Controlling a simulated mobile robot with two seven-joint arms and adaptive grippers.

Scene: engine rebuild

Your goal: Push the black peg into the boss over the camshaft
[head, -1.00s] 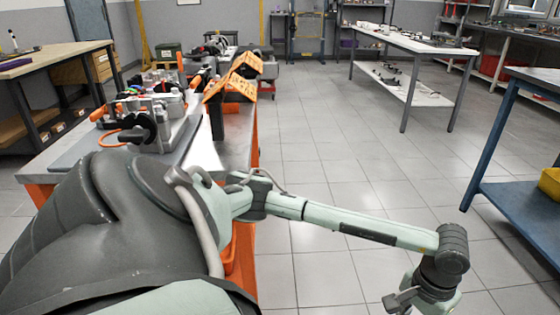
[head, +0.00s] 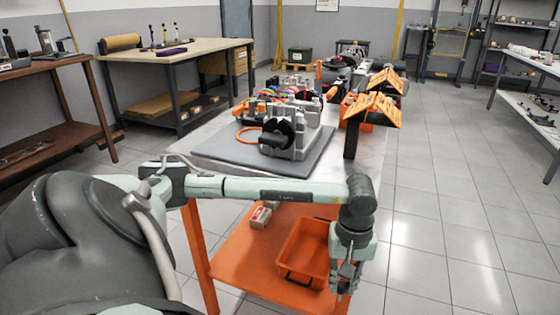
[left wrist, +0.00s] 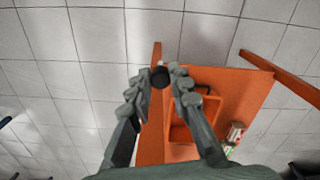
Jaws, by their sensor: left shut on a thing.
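My left gripper (head: 343,283) hangs pointing down in front of the near end of the workbench, off its top. In the left wrist view its fingers (left wrist: 159,80) are closed around the black peg (left wrist: 160,76), which shows end-on as a dark round shape between the tips. In the head view the peg is too small to make out. The grey engine block (head: 300,143) sits on the bench, beyond my arm and left of the gripper. The camshaft and its boss cannot be told apart at this size. My right gripper is not in view.
The engine rests on a dark grey mat (head: 240,157) on the workbench. Orange slanted racks (head: 372,108) stand right of the engine. Below, an orange shelf (head: 245,250) holds an orange bin (head: 307,248) and a small box (head: 261,217). The floor to the right is clear.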

